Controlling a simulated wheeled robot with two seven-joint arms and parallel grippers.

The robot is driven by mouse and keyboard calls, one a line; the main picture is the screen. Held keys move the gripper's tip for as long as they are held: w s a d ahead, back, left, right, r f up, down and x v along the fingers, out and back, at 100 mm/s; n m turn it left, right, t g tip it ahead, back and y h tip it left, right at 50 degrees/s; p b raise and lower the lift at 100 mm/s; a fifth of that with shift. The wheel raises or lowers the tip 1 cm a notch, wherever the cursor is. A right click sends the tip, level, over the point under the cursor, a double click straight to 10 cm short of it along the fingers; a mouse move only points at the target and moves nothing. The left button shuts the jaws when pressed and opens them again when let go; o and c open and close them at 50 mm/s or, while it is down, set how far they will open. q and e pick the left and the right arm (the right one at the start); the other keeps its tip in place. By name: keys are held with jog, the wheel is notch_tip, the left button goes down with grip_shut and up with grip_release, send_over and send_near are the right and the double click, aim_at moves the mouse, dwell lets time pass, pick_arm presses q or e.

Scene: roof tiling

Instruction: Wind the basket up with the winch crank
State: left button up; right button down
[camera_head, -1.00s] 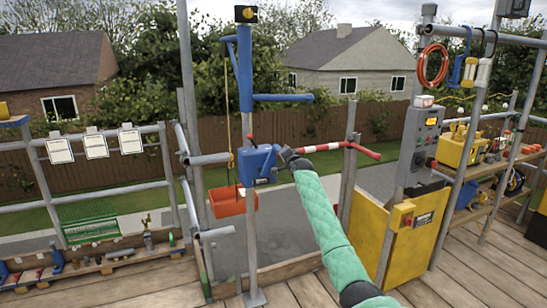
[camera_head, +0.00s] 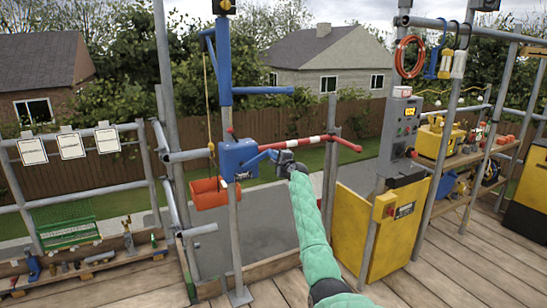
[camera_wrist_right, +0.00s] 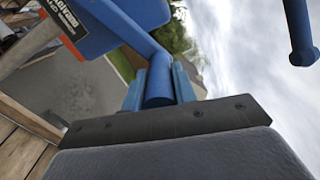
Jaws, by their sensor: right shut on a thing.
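The blue winch (camera_head: 238,160) is fixed to a grey upright post, under a blue davit (camera_head: 224,70). Its blue crank arm (camera_head: 262,156) reaches out to the right. My right gripper (camera_head: 284,157), at the end of my green-sleeved arm, is at the crank's outer end. In the right wrist view, its fingers are shut on the blue crank handle (camera_wrist_right: 159,88), one on each side. The orange basket (camera_head: 208,193) hangs on a yellow rope (camera_head: 208,110) left of the post, slightly below the winch's height. Its contents are hidden. My left gripper is out of view.
A red-and-white rail (camera_head: 310,141) runs just behind my right gripper. A yellow panel (camera_head: 360,232) and a grey control box (camera_head: 402,130) stand to the right. Grey scaffold tubes stand close on the left. The plank floor (camera_head: 440,270) at front right is clear.

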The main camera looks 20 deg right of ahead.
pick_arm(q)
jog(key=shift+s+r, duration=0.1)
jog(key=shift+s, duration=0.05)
pick_arm(e)
jog(key=shift+d+f, duration=0.15)
jog(key=shift+f, duration=0.2)
jog(key=c, duration=1.1)
grip_release()
jog(key=shift+r, duration=0.1)
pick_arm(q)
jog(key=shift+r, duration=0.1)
pick_arm(e)
jog(key=shift+s, duration=0.1)
jog(key=shift+s, duration=0.5)
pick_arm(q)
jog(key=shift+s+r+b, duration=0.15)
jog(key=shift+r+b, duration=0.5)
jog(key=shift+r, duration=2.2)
pick_arm(e)
jog(key=shift+s+d, duration=0.15)
jog(key=shift+s, duration=3.2)
